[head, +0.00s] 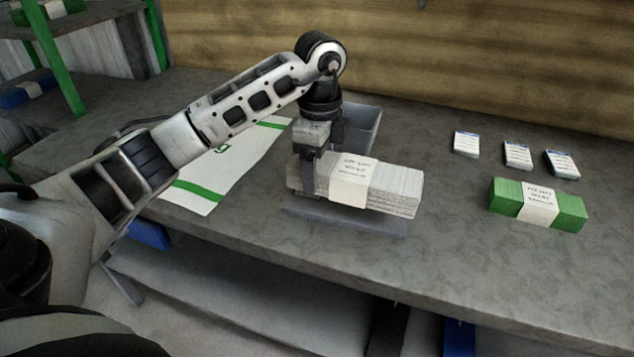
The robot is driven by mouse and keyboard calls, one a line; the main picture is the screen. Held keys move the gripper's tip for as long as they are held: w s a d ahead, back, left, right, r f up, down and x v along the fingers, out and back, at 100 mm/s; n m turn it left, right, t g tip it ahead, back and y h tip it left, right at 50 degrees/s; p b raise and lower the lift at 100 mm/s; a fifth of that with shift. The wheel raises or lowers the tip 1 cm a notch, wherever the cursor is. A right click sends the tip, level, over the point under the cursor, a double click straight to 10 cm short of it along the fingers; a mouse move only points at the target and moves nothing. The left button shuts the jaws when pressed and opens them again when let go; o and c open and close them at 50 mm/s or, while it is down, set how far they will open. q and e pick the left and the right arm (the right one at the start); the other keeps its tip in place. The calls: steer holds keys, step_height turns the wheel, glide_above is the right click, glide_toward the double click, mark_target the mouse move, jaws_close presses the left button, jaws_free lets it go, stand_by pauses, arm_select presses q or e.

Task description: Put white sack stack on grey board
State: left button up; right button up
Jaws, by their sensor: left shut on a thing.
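The white sack stack (395,188) is a bundle of white layers with a printed paper band around its middle. My left gripper (309,180) points down and is shut on the stack's left end. The stack lies level over a flat grey board (345,222), whose front part shows beneath it. I cannot tell whether the stack touches the board or hangs just above it. My right gripper is not in view.
A white sheet with green print (225,170) lies to the left. A green banded stack (508,194) and three small labelled cards (517,154) are at the right. The grey bench between is clear.

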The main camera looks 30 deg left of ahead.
arm_select(q)
steer(key=shift+w+a+f, duration=0.2)
steer(key=shift+a+f, duration=0.05)
steer(key=shift+f, duration=0.1)
steer(key=f, duration=0.3)
steer(key=shift+w+a+f, duration=0.2)
steer(key=shift+a+f, duration=0.05)
steer(key=shift+f, duration=0.15)
steer(key=o, duration=1.3)
steer(key=shift+f, duration=0.1)
